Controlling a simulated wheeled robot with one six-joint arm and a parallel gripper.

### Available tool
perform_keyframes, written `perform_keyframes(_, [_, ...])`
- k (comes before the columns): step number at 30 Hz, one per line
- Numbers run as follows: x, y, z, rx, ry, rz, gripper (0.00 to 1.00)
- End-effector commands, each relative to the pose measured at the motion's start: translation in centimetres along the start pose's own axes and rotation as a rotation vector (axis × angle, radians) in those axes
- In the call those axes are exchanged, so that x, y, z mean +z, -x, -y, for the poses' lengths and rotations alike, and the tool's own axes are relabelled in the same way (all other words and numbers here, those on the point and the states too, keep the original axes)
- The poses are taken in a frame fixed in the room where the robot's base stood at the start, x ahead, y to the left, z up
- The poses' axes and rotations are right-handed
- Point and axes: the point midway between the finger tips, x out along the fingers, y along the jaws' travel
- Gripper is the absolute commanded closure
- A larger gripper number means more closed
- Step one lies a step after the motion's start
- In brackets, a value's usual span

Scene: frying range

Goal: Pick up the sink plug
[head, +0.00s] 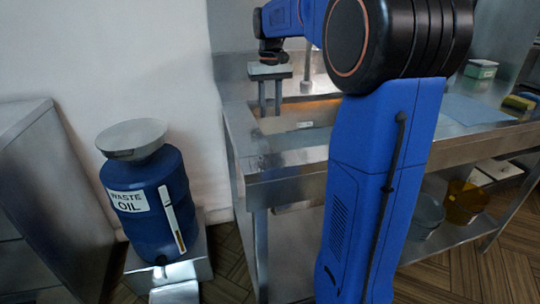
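My gripper (270,112) points down over the sink (312,138) at the left end of the steel counter. Its two fingers are apart, with a gap between them and nothing visible in it. I cannot make out the sink plug for certain. A small pale patch (305,125) shows in the sink to the right of the fingers, too small to identify. My blue arm covers the right part of the sink area.
A blue waste oil drum (150,215) with a metal funnel bowl (132,138) stands left of the counter (290,180). A green-lidded box (481,68), a blue mat (478,110) and a sponge (518,102) lie at right. Containers (465,203) sit on the lower shelf.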

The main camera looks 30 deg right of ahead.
Motion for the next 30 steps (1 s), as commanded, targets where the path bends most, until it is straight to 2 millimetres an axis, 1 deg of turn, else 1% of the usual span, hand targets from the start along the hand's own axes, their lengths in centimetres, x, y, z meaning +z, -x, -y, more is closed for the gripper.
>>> perform_keyframes(1, [0.0,-0.9,0.0,0.000,0.000,0.003,0.70])
perform_keyframes(3, [0.1,-2.2,0.0,0.000,0.000,0.003,0.70])
perform_keyframes(12, [0.0,-7.2,0.1,-0.001,0.000,0.002,0.70])
perform_keyframes(15, [0.0,-8.3,0.1,-0.001,0.000,0.001,0.70])
perform_keyframes(20, [-0.1,-9.1,0.1,-0.001,0.000,0.000,0.70])
perform_keyframes(23, [-0.2,-9.9,0.0,-0.001,0.000,0.001,0.70])
perform_keyframes(30, [-0.7,-13.0,0.0,-0.001,0.000,0.002,0.70])
